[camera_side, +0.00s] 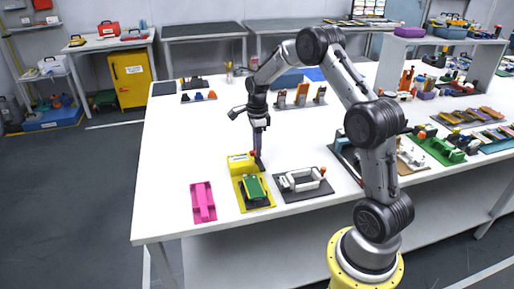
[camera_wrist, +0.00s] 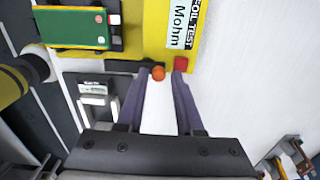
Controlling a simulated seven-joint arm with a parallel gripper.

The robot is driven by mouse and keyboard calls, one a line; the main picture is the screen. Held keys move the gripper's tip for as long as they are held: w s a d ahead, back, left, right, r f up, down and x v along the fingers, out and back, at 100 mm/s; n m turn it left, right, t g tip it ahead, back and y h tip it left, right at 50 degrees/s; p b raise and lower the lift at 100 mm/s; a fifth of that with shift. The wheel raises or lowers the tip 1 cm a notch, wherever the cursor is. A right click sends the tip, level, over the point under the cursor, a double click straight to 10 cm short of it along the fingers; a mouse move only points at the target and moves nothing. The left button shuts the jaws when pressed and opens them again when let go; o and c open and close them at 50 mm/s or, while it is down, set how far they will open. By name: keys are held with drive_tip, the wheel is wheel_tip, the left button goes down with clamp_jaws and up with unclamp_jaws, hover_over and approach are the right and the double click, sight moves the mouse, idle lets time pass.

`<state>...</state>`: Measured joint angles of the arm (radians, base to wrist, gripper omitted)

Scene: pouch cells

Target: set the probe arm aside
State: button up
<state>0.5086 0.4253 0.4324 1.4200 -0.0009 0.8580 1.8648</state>
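A yellow foil tester (camera_side: 241,163) stands near the table's front edge; its "FOIL TEST" label and yellow face show in the wrist view (camera_wrist: 155,35). A green pouch cell (camera_side: 254,188) lies on a dark plate in the yellow-edged fixture; it also shows in the wrist view (camera_wrist: 72,28). The probe arm (camera_wrist: 125,66) is a dark bar beside the cell's fixture, ending in an orange knob (camera_wrist: 158,73). My gripper (camera_wrist: 165,75) points down with its two purple fingers apart. The knob lies between the fingertips, nearer the left one; I cannot tell whether they touch.
A pink tray (camera_side: 203,203) lies left of the fixture. A grey fixture with a white frame (camera_side: 302,180) stands close on the right. Several other fixtures and trays line the right and back.

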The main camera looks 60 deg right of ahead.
drive_tip(key=shift+o, duration=0.9)
drive_tip(key=shift+f, duration=0.1)
wheel_tip(320, 180, up, 14)
drive_tip(key=shift+a, duration=0.15)
